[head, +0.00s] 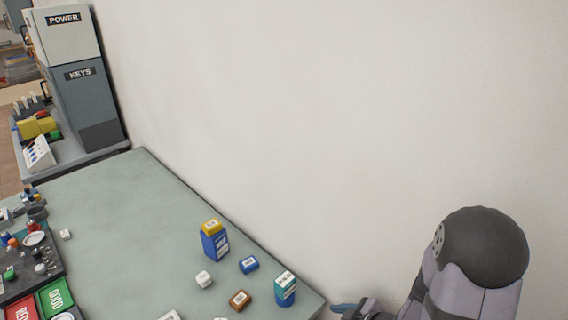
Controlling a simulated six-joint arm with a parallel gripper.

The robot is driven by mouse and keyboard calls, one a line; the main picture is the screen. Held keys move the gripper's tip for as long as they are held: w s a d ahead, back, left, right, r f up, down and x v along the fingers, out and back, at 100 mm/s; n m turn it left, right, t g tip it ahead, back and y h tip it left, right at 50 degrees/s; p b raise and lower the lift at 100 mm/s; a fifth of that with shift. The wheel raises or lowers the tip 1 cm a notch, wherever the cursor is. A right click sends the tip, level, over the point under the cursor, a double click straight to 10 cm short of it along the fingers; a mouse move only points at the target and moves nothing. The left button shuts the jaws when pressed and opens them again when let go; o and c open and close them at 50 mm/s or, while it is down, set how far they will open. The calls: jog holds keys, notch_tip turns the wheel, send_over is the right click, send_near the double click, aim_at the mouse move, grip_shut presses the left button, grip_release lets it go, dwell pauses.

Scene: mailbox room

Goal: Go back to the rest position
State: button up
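My arm comes in at the lower right, in front of the bare wall. My gripper (345,307) seems to be the dark end with a blue tip at the bottom edge, just right of the table corner. It is mostly cut off by the frame, so its opening and anything in it cannot be seen. The nearest thing to it is a teal and blue container with a white label (286,289) on the table, which it appears not to touch.
On the green-grey table (130,215) stand a blue box with a yellow top (214,243), a small blue box (249,264), a brown box (240,299) and a white cube (204,279). Red and green trays (56,296) lie lower left. POWER and KEYS cabinets (85,105) stand behind. The table's middle is clear.

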jog(key=s+d+g+h, duration=0.6)
jog(key=s+d+h, duration=0.25)
jog(key=d, duration=0.35)
jog(key=s+a+r+m+y, duration=0.3)
jog(key=s+a+r+m, duration=0.1)
jog(key=a+r+m, duration=0.4)
jog(key=a+m+b, duration=0.1)
jog(key=m, duration=0.1)
jog(key=shift+m, duration=0.4)
